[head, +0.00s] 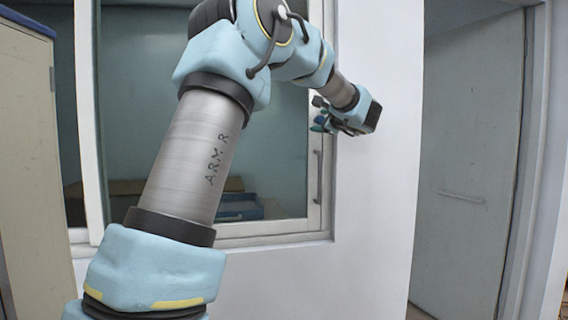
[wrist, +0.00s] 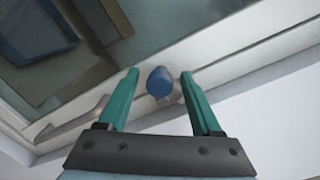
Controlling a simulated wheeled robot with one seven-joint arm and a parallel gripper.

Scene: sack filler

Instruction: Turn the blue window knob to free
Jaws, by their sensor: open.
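The blue window knob (wrist: 160,82) sits on the white window frame (wrist: 240,66) in the wrist view. My gripper (wrist: 158,76) is open, with one green finger on each side of the knob and a visible gap to both. I cannot tell how far the fingertips reach along the knob's depth. In the head view my gripper (head: 322,118) is at the right side of the window frame (head: 325,190), and the knob is hard to make out there behind the fingers.
A window handle (head: 318,178) is below my gripper on the frame; it also shows in the wrist view (wrist: 75,128). Behind the glass lies a blue object (wrist: 30,35). White wall (head: 375,200) and a grey door (head: 468,170) are to the right, a beige cabinet (head: 28,150) to the left.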

